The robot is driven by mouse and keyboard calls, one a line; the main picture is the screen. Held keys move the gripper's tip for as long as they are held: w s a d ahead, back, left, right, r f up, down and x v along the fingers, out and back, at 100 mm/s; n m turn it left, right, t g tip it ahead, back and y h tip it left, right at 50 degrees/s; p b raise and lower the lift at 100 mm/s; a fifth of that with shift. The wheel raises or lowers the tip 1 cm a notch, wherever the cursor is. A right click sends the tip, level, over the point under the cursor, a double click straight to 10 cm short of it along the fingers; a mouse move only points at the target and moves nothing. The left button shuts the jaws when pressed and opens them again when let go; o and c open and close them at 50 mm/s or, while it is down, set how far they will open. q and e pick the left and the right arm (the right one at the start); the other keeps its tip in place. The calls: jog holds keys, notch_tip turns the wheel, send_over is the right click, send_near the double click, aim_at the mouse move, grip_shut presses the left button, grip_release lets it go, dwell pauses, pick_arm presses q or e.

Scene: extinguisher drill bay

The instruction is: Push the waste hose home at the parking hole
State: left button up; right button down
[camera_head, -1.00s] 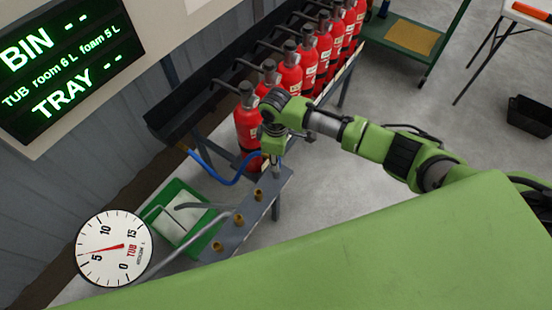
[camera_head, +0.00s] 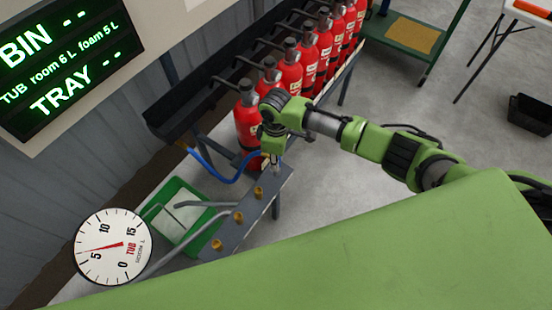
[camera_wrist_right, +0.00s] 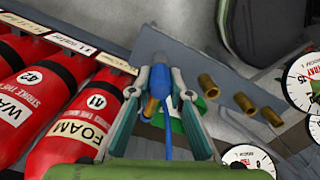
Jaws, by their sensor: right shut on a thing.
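The blue hose (camera_head: 224,181) loops from the dark trough to my right gripper (camera_head: 271,155) in the head view. In the right wrist view my right gripper (camera_wrist_right: 160,95) is shut on the hose's blue end (camera_wrist_right: 159,82), and a brass-coloured piece shows beside it. The gripper is over the far end of the grey bar (camera_head: 230,236), past its row of brass stubs (camera_head: 238,217). The parking hole cannot be made out; the gripper covers that end of the bar, so how deep the hose end sits cannot be told. My left gripper is not in view.
Red extinguishers (camera_head: 247,120) stand in a row close behind the gripper. A green tub (camera_head: 170,232) lies left of the bar, with grey pipes (camera_head: 190,258) near it. A round tub gauge (camera_head: 112,247) and a lit board (camera_head: 70,62) are at left. Open floor (camera_head: 350,200) lies to the right.

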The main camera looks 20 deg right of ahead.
jog(key=shift+f, duration=0.25)
jog(key=c, duration=1.8)
grip_release()
notch_tip(320, 180, up, 12)
jog(key=shift+r, duration=0.1)
